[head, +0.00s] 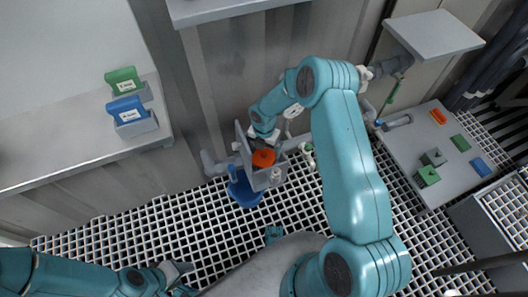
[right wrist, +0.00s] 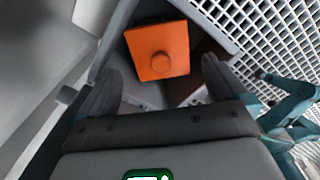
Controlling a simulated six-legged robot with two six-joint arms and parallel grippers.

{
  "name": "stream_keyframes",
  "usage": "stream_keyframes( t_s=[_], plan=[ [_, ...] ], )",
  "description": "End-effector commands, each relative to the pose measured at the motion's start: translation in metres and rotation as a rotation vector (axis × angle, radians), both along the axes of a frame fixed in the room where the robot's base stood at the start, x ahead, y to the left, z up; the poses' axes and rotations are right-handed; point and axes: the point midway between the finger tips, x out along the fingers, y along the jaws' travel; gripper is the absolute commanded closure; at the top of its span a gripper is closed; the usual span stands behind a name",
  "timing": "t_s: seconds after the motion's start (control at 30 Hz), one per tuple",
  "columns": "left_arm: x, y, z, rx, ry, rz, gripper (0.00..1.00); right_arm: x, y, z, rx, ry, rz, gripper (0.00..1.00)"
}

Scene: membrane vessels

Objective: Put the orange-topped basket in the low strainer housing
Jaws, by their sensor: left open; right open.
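The orange-topped basket shows as an orange square top with a round knob (right wrist: 160,62) in the right wrist view. It also shows in the head view (head: 263,158). It sits within the walls of the grey strainer housing (head: 260,181), whose lid or flap stands up on the left. The basket's lower part is hidden. My right gripper (right wrist: 160,80) is open, with its fingers on either side of the orange top, apart from it. It is over the housing in the head view (head: 264,143). My left gripper (head: 182,280) is open and empty at the lower left.
A blue bowl (head: 243,191) is beside and below the housing. Pipes run to both sides of it. A bench at left holds a green block (head: 123,79) and a blue block (head: 127,107) in grey holders. A grey table (head: 410,160) at right bears several small coloured parts. The floor is grating.

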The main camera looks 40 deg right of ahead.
Motion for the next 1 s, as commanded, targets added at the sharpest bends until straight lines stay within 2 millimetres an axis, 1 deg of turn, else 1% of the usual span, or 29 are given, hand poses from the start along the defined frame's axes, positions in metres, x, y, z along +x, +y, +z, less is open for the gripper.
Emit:
stream_keyframes(
  t_s=[0.03, 0.1, 0.2, 0.3, 0.87, 0.93, 1.0],
  plan=[
    [0.0, 0.0, 0.008, 0.0, 0.0, 0.0, 0.48, 0.0, 0.0, 0.016, -0.001, -0.002, 0.0, 0.0],
    [0.0, 0.0, 0.012, 0.0, 0.0, 0.0, 0.48, 0.0, 0.0, 0.029, 0.0, 0.0, 0.0, 0.0],
    [0.0, 0.0, 0.016, 0.0, 0.0, 0.0, 0.48, 0.0, 0.0, 0.041, 0.0, 0.0, 0.0, 0.0],
    [0.0, 0.0, 0.017, 0.0, 0.0, 0.001, 0.48, 0.0, 0.0, 0.049, 0.0, 0.0, -0.001, 0.0],
    [0.0, 0.0, 0.017, 0.0, 0.0, 0.001, 0.48, 0.0, 0.0, 0.05, 0.0, 0.001, 0.0, 0.0],
    [0.0, 0.0, 0.02, 0.0, 0.0, 0.001, 0.48, 0.0, 0.0, 0.053, 0.0, 0.001, 0.0, 0.0],
    [0.0, 0.0, 0.029, 0.0, 0.0, 0.001, 0.48, 0.0, 0.0, 0.062, 0.0, 0.0, 0.0, 0.0]
  ],
)
